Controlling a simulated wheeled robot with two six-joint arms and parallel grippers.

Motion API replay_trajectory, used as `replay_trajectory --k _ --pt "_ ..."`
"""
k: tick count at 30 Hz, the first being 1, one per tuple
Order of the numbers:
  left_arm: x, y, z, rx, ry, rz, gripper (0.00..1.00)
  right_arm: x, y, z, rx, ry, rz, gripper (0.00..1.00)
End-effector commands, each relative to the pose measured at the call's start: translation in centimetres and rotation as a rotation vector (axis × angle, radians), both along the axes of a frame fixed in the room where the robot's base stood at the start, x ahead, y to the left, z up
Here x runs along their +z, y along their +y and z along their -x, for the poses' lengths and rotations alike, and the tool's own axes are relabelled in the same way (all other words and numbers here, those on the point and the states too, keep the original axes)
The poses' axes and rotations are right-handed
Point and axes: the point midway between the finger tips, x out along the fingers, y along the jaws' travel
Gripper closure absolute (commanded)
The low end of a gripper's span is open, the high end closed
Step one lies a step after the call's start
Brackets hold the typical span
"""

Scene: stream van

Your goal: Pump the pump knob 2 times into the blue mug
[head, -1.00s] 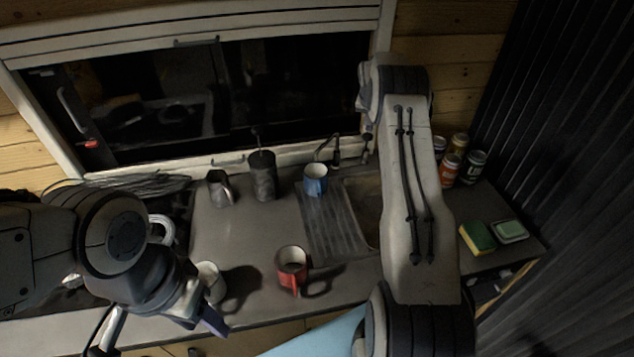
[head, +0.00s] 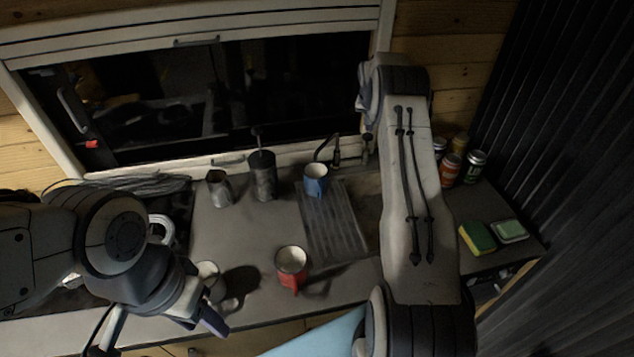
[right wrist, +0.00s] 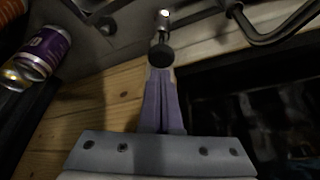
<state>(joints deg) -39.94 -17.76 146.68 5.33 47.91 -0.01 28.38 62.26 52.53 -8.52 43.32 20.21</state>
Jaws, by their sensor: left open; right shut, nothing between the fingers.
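The blue mug (head: 316,187) stands upright near the back of the counter, by the ribbed drainer and below the dark tap (head: 334,152). In the right wrist view, the round black pump knob (right wrist: 161,56) sits on a metal stem. My right gripper (right wrist: 161,75) is shut and empty, its purple fingertips right at the knob; I cannot tell whether they touch it. In the head view my right arm hides part of that area. My left gripper (head: 207,315) is open and empty at the front left, in front of the white mug (head: 208,270).
A red mug (head: 290,270) stands mid-counter. A metal jug (head: 218,190) and a dark canister with a rod (head: 263,180) stand left of the blue mug. Several cans (head: 450,169), a sponge (head: 478,238) and a green-topped dish (head: 509,230) are at the right. A window (head: 200,105) backs the counter.

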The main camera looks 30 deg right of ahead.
Motion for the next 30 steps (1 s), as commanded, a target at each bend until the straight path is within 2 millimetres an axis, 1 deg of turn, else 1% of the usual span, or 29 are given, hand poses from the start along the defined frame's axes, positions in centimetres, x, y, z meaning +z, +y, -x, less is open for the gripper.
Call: replay_trajectory --k 30 --pt "-2.3 0.0 0.0 0.0 0.0 0.0 0.5 -3.5 0.0 0.0 0.0 0.002 -0.001 1.0"
